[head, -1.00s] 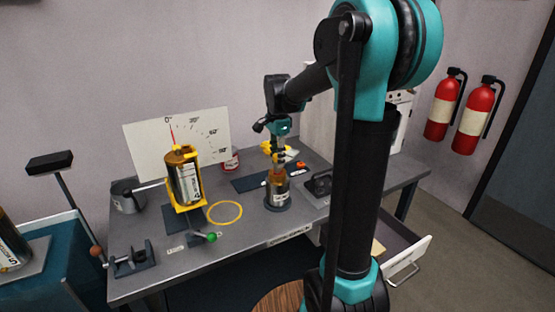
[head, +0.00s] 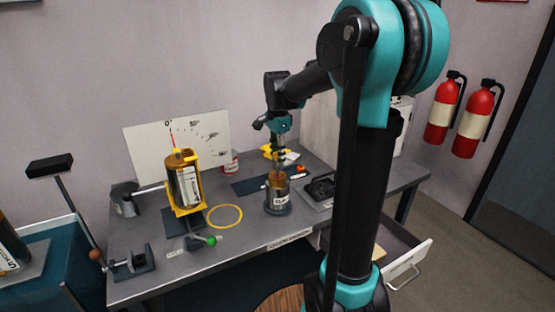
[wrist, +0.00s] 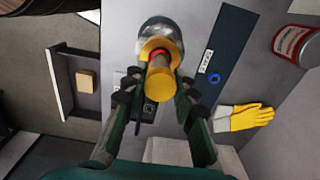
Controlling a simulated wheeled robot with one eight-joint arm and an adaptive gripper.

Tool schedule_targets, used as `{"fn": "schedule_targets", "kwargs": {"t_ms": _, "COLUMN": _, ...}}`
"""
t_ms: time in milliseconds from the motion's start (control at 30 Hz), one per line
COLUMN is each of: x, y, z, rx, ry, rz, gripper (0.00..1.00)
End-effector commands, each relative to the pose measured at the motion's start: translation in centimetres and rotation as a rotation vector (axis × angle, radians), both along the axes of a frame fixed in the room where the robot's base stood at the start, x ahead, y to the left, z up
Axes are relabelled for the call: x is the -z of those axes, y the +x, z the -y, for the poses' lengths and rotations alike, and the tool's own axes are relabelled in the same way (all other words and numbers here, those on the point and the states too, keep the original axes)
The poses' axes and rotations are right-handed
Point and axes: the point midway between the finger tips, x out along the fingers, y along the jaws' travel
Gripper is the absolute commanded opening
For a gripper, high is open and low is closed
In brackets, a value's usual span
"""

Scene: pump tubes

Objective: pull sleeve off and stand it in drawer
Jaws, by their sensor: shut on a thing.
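A tube with a white label (head: 277,200) stands upright in a round grey base on the bench. My gripper (head: 280,172) points down over its amber top. In the wrist view my gripper (wrist: 154,98) has its fingers on both sides of a yellow-amber sleeve (wrist: 163,86) and is shut on it. A red ring shows at the sleeve's far end, in front of an amber rim and a silver round part. I cannot tell whether the sleeve is clear of the tube. The drawer (head: 408,266) is pulled open at the bench's right front; the wrist view shows it at left (wrist: 65,88).
A small tan block (wrist: 85,80) lies in the drawer. A yellow frame (head: 186,207) holds another amber tube before a dial board (head: 150,150). Yellow gloves (wrist: 248,117) and a red-and-white can (wrist: 292,43) lie near. A yellow ring (head: 225,216) marks clear bench.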

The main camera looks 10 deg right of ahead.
Motion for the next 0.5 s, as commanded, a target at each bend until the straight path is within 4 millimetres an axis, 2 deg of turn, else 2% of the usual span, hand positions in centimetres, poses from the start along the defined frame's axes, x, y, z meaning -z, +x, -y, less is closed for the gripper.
{"fn": "schedule_targets", "kwargs": {"t_ms": 500, "x": -2.4, "y": 0.0, "z": 0.0, "rx": 0.0, "ry": 0.0, "rz": 0.0, "gripper": 0.0}}
